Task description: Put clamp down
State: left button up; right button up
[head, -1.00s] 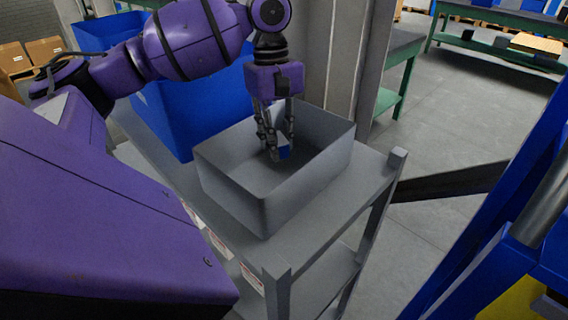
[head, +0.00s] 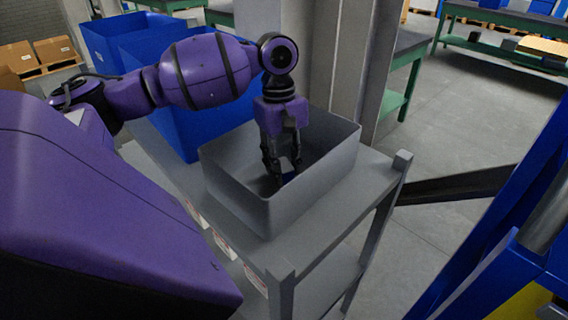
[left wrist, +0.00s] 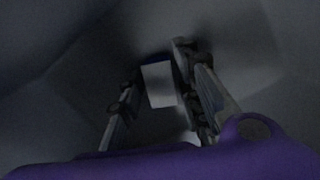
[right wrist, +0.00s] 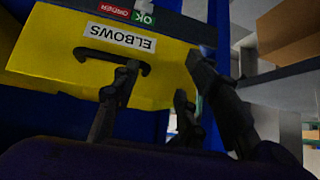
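My left gripper (head: 281,176) points down inside a grey open box (head: 231,191), with its fingertips below the rim. The clamp (left wrist: 160,84) shows in the left wrist view as a pale block with a dark blue edge, between the two fingers of the gripper, which seem to press on it. In the head view only a small bluish bit of the clamp (head: 289,176) shows at the fingertips. The box floor under it is dark, so contact with it cannot be told. My right gripper (right wrist: 165,75) is open and empty in the right wrist view.
The box stands on a grey shelf rack (head: 385,180). Blue bins (head: 180,125) stand behind it on the left. A yellow bin labelled ELBOWS (right wrist: 60,60) faces my right gripper. A blue frame (head: 510,225) stands at the right. Green tables (head: 480,38) are farther back.

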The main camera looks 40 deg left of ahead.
aim_at(281, 160)
pick_arm(q)
jog(key=shift+o, duration=0.4)
notch_tip(281, 160, up, 12)
jog(key=a, duration=0.1)
jog(key=shift+w+a, duration=0.3)
jog(key=shift+w, duration=0.1)
